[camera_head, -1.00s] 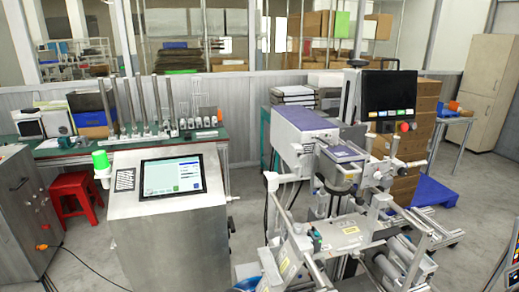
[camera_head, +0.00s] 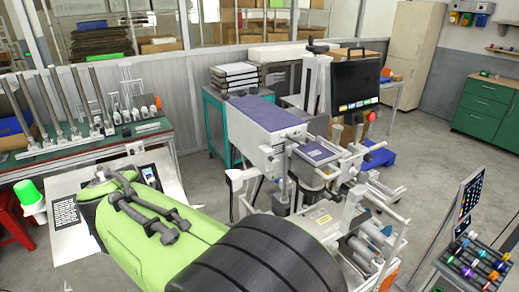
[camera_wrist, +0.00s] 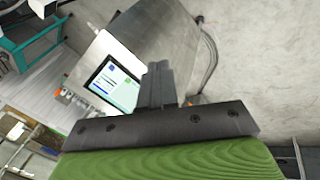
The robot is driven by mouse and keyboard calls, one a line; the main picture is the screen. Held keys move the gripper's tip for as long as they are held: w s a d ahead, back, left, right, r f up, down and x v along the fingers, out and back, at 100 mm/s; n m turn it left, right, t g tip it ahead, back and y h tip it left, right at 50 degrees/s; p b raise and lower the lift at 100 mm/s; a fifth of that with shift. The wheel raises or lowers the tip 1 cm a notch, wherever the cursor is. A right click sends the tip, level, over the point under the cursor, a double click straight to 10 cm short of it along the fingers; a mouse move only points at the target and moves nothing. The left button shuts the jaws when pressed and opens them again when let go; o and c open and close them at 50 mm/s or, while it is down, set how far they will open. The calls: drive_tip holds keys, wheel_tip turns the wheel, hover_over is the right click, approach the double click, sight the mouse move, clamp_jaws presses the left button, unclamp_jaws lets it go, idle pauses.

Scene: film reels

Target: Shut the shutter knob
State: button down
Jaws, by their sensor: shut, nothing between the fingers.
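I cannot pick out a shutter knob for certain in either current view. The silver machine (camera_head: 345,215) with a purple-topped box (camera_head: 265,118) stands right of centre in the head view, with small knobs and clamps too small to tell apart. A red knob (camera_head: 372,116) shows beside its black monitor (camera_head: 356,82). In the wrist view my gripper (camera_wrist: 157,72) is shut and empty, its fingers pointing toward a steel cabinet (camera_wrist: 150,35) with a lit touchscreen (camera_wrist: 112,86). No contact shows. In the head view my green arm hides most of that cabinet and part of the machine's front.
A green bench (camera_head: 85,150) with upright metal posts stands at the left, near a green beacon (camera_head: 28,193). A rack of coloured handles (camera_head: 482,265) stands at lower right. Green drawers (camera_head: 487,110) stand at the right wall. Open floor (camera_head: 425,165) lies right of the machine.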

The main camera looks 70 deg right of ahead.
drive_tip(key=d+r+n+g+h+p, duration=0.25)
drive_tip(key=d+r+p, duration=0.2)
drive_tip(key=d, duration=0.75)
drive_tip(key=n+g+h+p, duration=0.2)
drive_tip(key=n+g+p, duration=0.2)
drive_tip(key=g+p, duration=0.3)
approach(273, 163)
drive_tip(key=shift+g, duration=0.35)
drive_tip(key=b+x, duration=0.1)
drive_tip(key=x, duration=0.6)
drive_tip(key=shift+w+d+f+b, duration=0.1)
drive_tip(key=shift+w+b, duration=0.1)
drive_tip(key=shift+b, duration=0.1)
